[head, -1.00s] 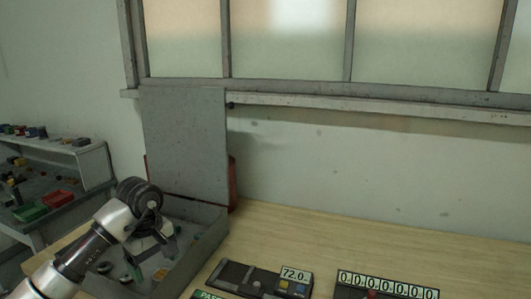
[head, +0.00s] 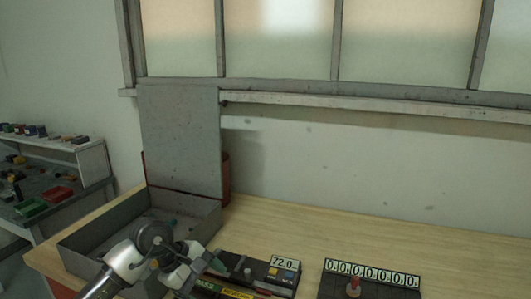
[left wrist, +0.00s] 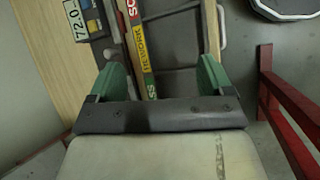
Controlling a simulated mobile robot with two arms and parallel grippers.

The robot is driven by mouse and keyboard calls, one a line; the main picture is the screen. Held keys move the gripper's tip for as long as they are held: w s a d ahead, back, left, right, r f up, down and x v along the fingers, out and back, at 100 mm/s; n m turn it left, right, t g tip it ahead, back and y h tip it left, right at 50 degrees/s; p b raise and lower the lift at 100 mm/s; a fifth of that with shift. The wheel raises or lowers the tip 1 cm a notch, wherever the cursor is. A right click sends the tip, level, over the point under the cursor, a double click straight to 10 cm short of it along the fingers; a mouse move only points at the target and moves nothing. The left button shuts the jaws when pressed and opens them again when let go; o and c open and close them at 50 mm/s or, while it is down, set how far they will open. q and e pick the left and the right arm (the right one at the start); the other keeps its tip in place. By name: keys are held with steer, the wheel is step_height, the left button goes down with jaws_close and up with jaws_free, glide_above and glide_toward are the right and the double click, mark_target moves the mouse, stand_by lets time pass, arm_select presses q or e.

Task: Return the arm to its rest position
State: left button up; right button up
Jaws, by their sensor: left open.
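My left arm comes in from the lower left in the head view. Its gripper (head: 188,268) is over the front of the table, at the right front of the grey box and beside the black device with the 72.0 display (head: 283,262). In the left wrist view the gripper (left wrist: 162,80) has its green fingers spread apart with nothing held between them. Beyond the fingers are coloured strips (left wrist: 143,55), one reading REWORK. My right gripper is in neither view.
The open grey box (head: 90,240) stands on the wooden table (head: 300,228) before an upright grey panel (head: 180,140). A counter panel (head: 370,275) with a red knob is at right. A red frame (left wrist: 290,105) shows beside the gripper in the wrist view.

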arm_select(q)
steer(key=s+d+r+n+t+h, duration=0.5)
steer(key=d+r+n+h, duration=0.2)
steer(key=d+n+h, duration=0.4)
steer(key=a+r+n+t+y, duration=0.1)
steer(key=a+n+t+y, duration=0.1)
steer(key=a+n+t, duration=0.5)
steer(key=a+n+t+y, duration=0.1)
steer(key=n+t+y, duration=0.1)
steer(key=n+t, duration=0.6)
steer(key=s+a+f+n+g+y, duration=0.2)
steer(key=a+f+n+y, duration=0.4)
steer(key=n, duration=0.6)
steer(key=s+a+f+n+g+y, duration=0.2)
steer(key=a+f+n+g+y, duration=0.15)
steer(key=f+n+y, duration=0.45)
steer(key=s+a+f+n+g, duration=0.1)
steer(key=s+f+n+g, duration=0.5)
steer(key=s, duration=0.4)
steer(key=s+a+f+n+g, duration=0.1)
steer(key=s+f+n+g, duration=0.5)
steer(key=s, duration=0.5)
step_height(320, 180, down, 24)
steer(key=r+g, duration=0.1)
steer(key=s+a+f+g, duration=0.1)
steer(key=s+a+f, duration=0.1)
steer(key=s+f, duration=1.4)
steer(key=shift+s+a+f, duration=0.2)
steer(key=shift+s+f, duration=0.15)
steer(key=shift+f, duration=0.35)
